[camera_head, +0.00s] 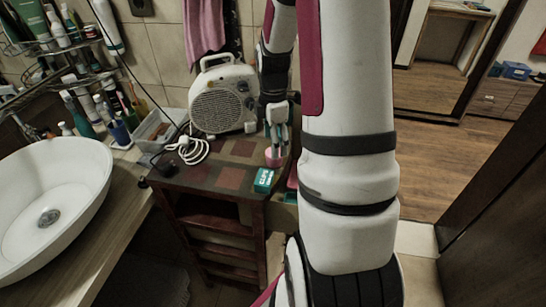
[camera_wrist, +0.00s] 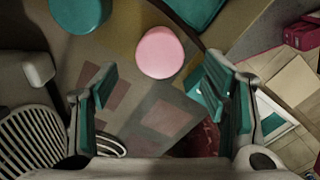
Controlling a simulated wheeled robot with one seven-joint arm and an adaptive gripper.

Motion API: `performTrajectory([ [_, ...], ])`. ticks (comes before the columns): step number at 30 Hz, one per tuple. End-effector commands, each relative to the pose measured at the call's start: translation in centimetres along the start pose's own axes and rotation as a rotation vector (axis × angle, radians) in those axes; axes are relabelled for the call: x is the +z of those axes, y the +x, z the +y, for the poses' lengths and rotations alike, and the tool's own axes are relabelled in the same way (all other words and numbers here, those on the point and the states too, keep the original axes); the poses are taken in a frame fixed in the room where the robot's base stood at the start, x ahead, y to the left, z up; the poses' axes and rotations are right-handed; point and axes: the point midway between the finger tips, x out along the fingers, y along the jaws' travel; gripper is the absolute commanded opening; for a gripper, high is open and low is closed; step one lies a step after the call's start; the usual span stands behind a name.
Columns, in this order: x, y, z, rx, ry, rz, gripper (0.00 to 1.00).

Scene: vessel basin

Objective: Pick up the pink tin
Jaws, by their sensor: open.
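The pink tin (camera_wrist: 160,52) is round and shows its top in the wrist view, ahead of my fingertips. In the head view the pink tin (camera_head: 273,158) stands on the small wooden table, just below my gripper (camera_head: 276,138). In the wrist view my gripper (camera_wrist: 160,85) is open, with teal pads either side of an empty gap. The tin lies above this gap in the picture, not between the pads. My arm hides part of the table's right side in the head view.
A teal box (camera_head: 264,180) stands at the table's front edge. A round teal item (camera_wrist: 80,14) is left of the tin in the wrist view. A white fan heater (camera_head: 222,97) and coiled white cable (camera_head: 190,152) are behind and left. A basin (camera_head: 50,195) is far left.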

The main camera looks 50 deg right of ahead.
Motion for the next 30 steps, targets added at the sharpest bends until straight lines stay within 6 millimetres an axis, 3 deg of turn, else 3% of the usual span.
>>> performTrajectory([
  [5,0.0,1.1,-0.1,-0.002,0.000,0.000,0.68],
  [15,0.1,5.3,0.0,-0.002,0.000,0.000,0.68],
  [24,0.1,5.7,0.1,0.000,0.000,0.000,0.68],
  [30,0.1,5.7,0.1,0.000,0.000,0.000,0.22],
])
